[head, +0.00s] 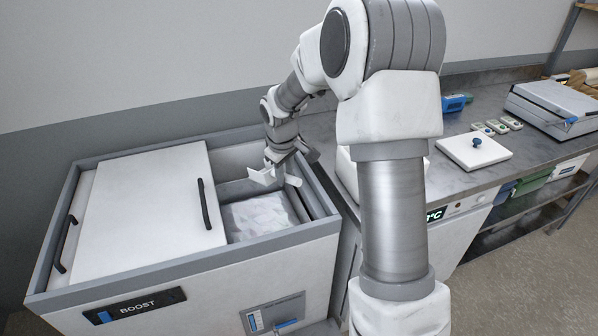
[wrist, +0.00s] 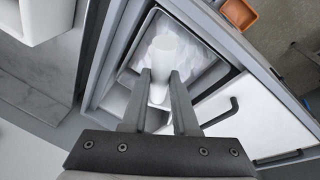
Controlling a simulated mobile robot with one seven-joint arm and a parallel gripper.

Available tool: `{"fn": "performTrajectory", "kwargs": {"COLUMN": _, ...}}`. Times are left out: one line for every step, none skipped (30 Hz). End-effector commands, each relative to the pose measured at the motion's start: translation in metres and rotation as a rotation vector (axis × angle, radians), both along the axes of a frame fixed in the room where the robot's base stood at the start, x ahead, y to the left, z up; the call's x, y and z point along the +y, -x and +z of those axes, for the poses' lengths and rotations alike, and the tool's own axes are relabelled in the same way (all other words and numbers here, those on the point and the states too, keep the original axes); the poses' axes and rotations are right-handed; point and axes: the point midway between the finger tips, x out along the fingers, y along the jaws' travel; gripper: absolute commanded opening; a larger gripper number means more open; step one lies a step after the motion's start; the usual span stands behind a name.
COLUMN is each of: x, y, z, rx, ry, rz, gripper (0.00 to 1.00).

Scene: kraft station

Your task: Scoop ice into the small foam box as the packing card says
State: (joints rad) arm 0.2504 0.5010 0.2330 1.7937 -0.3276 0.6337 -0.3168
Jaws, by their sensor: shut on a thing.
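My gripper (head: 281,168) is over the open right part of the ice chest (head: 240,262). In the wrist view my gripper (wrist: 160,85) is shut on a white scoop (wrist: 163,52), whose bowl points away from the fingers. The scoop (head: 262,176) also shows in the head view, above the chest opening. Pale ice (head: 258,214) lies in the front compartment, and the ice (wrist: 195,72) shows around the scoop in the wrist view. Whether the scoop holds ice or touches it I cannot tell. A white box, possibly the foam box (head: 346,168), is mostly hidden behind my arm. I cannot make out the packing card.
A white lid with a black handle (head: 150,200) covers the chest's left part. On the counter (head: 455,188) are a white slab with a blue knob (head: 476,146), several small pale items (head: 497,127), a blue item (head: 455,103) and a grey case (head: 555,105).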

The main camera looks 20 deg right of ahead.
Motion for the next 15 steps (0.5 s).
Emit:
{"fn": "performTrajectory", "kwargs": {"x": -0.008, "y": -0.007, "z": -0.009, "rx": 0.002, "ry": 0.002, "rz": 0.045, "gripper": 0.0}}
{"fn": "performTrajectory", "kwargs": {"x": -0.011, "y": -0.012, "z": -0.011, "rx": 0.004, "ry": 0.003, "rz": 0.078, "gripper": 0.0}}
{"fn": "performTrajectory", "kwargs": {"x": -0.015, "y": -0.017, "z": -0.013, "rx": 0.006, "ry": 0.005, "rz": 0.122, "gripper": 0.0}}
{"fn": "performTrajectory", "kwargs": {"x": -0.019, "y": -0.02, "z": -0.015, "rx": 0.01, "ry": 0.007, "rz": 0.156, "gripper": 0.0}}
{"fn": "performTrajectory", "kwargs": {"x": -0.023, "y": -0.024, "z": -0.017, "rx": 0.011, "ry": 0.008, "rz": 0.188, "gripper": 0.0}}
{"fn": "performTrajectory", "kwargs": {"x": -0.027, "y": -0.029, "z": -0.019, "rx": 0.013, "ry": 0.01, "rz": 0.234, "gripper": 0.0}}
{"fn": "performTrajectory", "kwargs": {"x": -0.031, "y": -0.032, "z": -0.021, "rx": 0.016, "ry": 0.012, "rz": 0.266, "gripper": 0.0}}
{"fn": "performTrajectory", "kwargs": {"x": -0.034, "y": -0.036, "z": -0.022, "rx": 0.018, "ry": 0.014, "rz": 0.299, "gripper": 0.0}}
{"fn": "performTrajectory", "kwargs": {"x": -0.039, "y": -0.041, "z": -0.023, "rx": 0.02, "ry": 0.018, "rz": 0.34, "gripper": 0.0}}
{"fn": "performTrajectory", "kwargs": {"x": -0.042, "y": -0.043, "z": -0.025, "rx": 0.023, "ry": 0.019, "rz": 0.371, "gripper": 0.0}}
{"fn": "performTrajectory", "kwargs": {"x": -0.045, "y": -0.046, "z": -0.025, "rx": 0.024, "ry": 0.021, "rz": 0.398, "gripper": 0.0}}
{"fn": "performTrajectory", "kwargs": {"x": -0.048, "y": -0.049, "z": -0.026, "rx": 0.026, "ry": 0.023, "rz": 0.433, "gripper": 0.0}}
{"fn": "performTrajectory", "kwargs": {"x": -0.05, "y": -0.052, "z": -0.027, "rx": 0.026, "ry": 0.024, "rz": 0.456, "gripper": 0.0}}
{"fn": "performTrajectory", "kwargs": {"x": -0.052, "y": -0.054, "z": -0.027, "rx": 0.027, "ry": 0.026, "rz": 0.477, "gripper": 0.0}}
{"fn": "performTrajectory", "kwargs": {"x": -0.055, "y": -0.056, "z": -0.028, "rx": 0.03, "ry": 0.028, "rz": 0.501, "gripper": 0.0}}
